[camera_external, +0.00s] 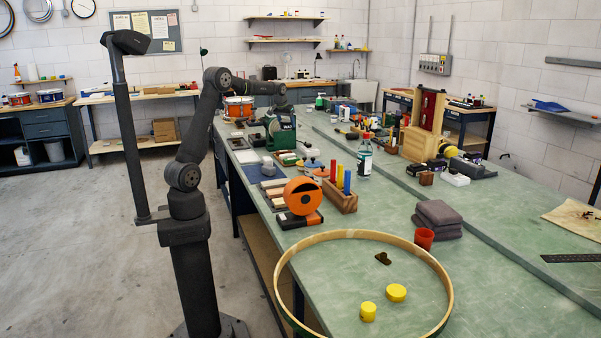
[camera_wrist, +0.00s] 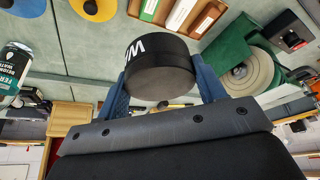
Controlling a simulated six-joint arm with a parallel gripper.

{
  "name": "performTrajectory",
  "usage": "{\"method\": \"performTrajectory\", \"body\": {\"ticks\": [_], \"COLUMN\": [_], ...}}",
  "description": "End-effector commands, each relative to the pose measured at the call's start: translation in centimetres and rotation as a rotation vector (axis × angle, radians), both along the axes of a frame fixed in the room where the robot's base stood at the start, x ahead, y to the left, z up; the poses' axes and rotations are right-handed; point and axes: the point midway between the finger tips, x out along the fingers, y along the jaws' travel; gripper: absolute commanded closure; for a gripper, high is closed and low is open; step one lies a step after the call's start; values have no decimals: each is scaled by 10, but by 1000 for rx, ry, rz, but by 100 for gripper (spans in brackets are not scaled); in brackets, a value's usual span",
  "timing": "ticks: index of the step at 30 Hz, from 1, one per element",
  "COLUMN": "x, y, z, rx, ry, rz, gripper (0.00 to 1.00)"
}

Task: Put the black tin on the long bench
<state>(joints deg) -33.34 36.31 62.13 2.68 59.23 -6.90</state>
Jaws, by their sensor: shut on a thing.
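The black tin (camera_wrist: 160,72), a short round can with white lettering on its side, sits between the two blue fingers of my gripper (camera_wrist: 165,85) in the wrist view. The fingers press on it from both sides. The long bench (camera_external: 480,285) has a green top and runs from the right foreground to the back in the external view. My gripper is at the far end of my arm, over the bench's far left part; it is too small and dark there to make out the tin. The green bench top also shows beyond the tin in the wrist view.
A green machine (camera_external: 281,134), an orange reel (camera_external: 303,193), a wooden block with coloured pegs (camera_external: 340,195) and a bottle (camera_external: 365,158) crowd the bench's left side. A large hoop (camera_external: 447,290) lies in front around two yellow pieces. The right foreground has free room.

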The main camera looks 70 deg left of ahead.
Motion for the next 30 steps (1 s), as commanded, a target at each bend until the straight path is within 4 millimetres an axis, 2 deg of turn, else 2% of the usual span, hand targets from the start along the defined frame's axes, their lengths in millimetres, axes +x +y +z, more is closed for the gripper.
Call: {"method": "performTrajectory", "body": {"ticks": [1,3,11,21,26,30], "x": [-10,-20,-49,-47,-47,-51], "y": [15,30,68,65,65,78], "z": [0,1,-2,-78,-105,-119], "rx": [0,0,0,-2,0,0], "ry": [-1,-1,-1,2,1,0], "rz": [22,45,105,100,99,100], "gripper": [63,63,63,63,63,63]}}
